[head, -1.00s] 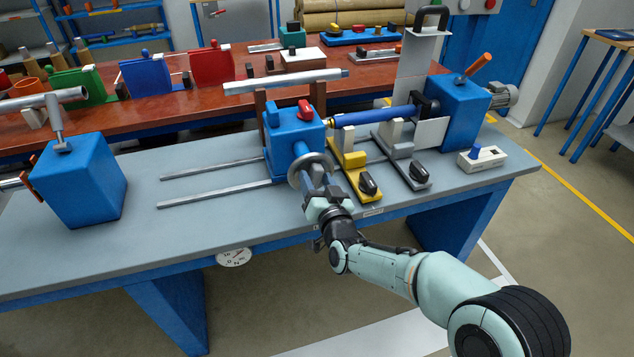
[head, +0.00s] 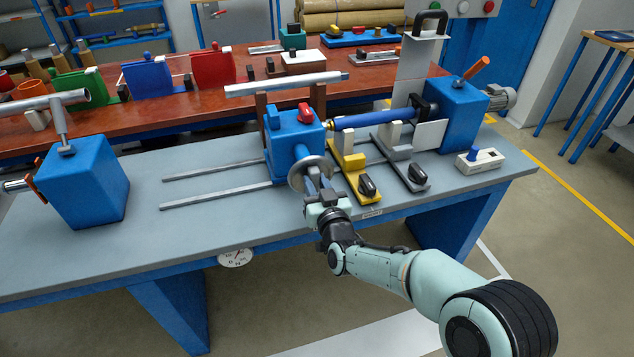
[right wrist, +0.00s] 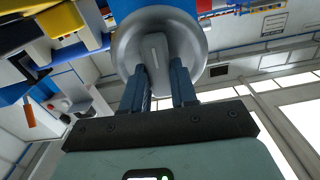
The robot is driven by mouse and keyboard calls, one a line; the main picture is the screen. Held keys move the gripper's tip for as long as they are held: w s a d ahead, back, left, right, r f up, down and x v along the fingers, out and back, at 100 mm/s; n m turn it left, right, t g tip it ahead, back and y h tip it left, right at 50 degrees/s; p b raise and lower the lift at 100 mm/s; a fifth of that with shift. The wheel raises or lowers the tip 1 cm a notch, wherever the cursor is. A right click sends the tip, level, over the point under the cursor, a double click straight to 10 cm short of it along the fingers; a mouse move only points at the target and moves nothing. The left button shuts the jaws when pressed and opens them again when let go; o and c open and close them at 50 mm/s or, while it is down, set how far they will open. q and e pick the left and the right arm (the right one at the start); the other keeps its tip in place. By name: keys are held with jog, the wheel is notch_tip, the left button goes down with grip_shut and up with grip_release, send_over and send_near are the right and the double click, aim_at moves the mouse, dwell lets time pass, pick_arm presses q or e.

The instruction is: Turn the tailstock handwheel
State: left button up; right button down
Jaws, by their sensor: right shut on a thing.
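The tailstock (head: 283,143) is a blue block on the bench rails with a red lever (head: 305,112) on top. Its grey round handwheel (head: 297,179) faces the front of the bench; it also fills the top middle of the right wrist view (right wrist: 133,45). My right gripper (head: 316,184) reaches the wheel from the front. In the right wrist view its two blue fingers (right wrist: 163,82) stand on either side of the wheel's grey central bar (right wrist: 157,50) and are shut on it. The fingers partly hide the wheel in the head view. My left gripper is not in view.
A yellow slide (head: 352,165) and a grey slide (head: 405,168) with black knobs sit right of the tailstock. A blue shaft (head: 365,117) runs to the blue headstock (head: 450,112). Another blue block (head: 85,188) stands at the left. The bench (head: 160,220) between is mostly clear.

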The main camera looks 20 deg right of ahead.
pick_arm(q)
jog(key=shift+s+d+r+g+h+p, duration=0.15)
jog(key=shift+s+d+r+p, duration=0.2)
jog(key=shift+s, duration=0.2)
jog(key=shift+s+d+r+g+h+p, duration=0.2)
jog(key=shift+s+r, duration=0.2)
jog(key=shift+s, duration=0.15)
pick_arm(e)
jog(key=shift+n, duration=1.9)
jog(key=c, duration=0.9)
grip_release()
jog(key=shift+s, duration=0.1)
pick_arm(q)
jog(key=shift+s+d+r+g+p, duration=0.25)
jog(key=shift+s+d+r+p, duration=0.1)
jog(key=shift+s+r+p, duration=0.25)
pick_arm(e)
jog(key=s, duration=1.3)
jog(key=shift+s+d, duration=0.1)
jog(key=shift+d, duration=0.05)
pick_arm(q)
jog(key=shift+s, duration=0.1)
